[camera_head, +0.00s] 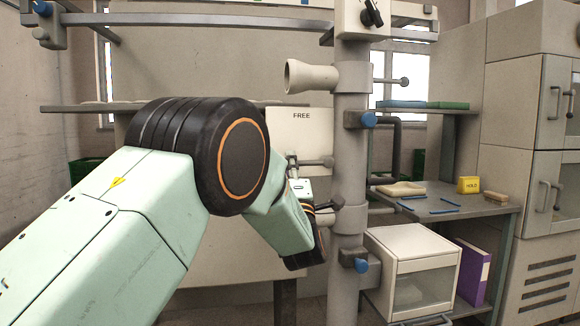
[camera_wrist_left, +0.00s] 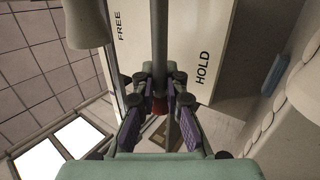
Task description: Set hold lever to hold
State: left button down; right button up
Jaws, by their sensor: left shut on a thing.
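The white panel (camera_head: 301,122) behind the column shows the word FREE in the head view. In the left wrist view, the panel (camera_wrist_left: 215,45) carries FREE at the left and HOLD at the right. The hold lever (camera_wrist_left: 159,45) is a grey-green bar running down between the two words, with a red part at its lower end. My left gripper (camera_wrist_left: 159,100) is shut on the lever, its purple-padded fingers on either side of it. In the head view my left gripper (camera_head: 326,206) is small and partly hidden beside the column. My right gripper is out of view.
A thick grey column (camera_head: 350,120) with blue-knobbed clamps stands just right of my left gripper. A cream cone (camera_head: 308,77) sticks out above. At right, a shelf (camera_head: 475,205) holds a yellow HOLD block (camera_head: 468,185), with a white box (camera_head: 415,250) and purple binder (camera_head: 472,270) below.

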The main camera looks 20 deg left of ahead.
pick_arm(q)
jog(key=shift+d+f, duration=0.1)
jog(key=shift+f, duration=0.3)
jog(key=c, duration=1.6)
grip_release()
jog(key=shift+d+r, duration=0.1)
jog(key=shift+r, duration=0.05)
jog(key=shift+o, duration=1.1)
jog(key=shift+w, duration=0.1)
jog(key=shift+r, duration=0.15)
jog(key=v, duration=1.2)
jog(key=shift+a, duration=0.2)
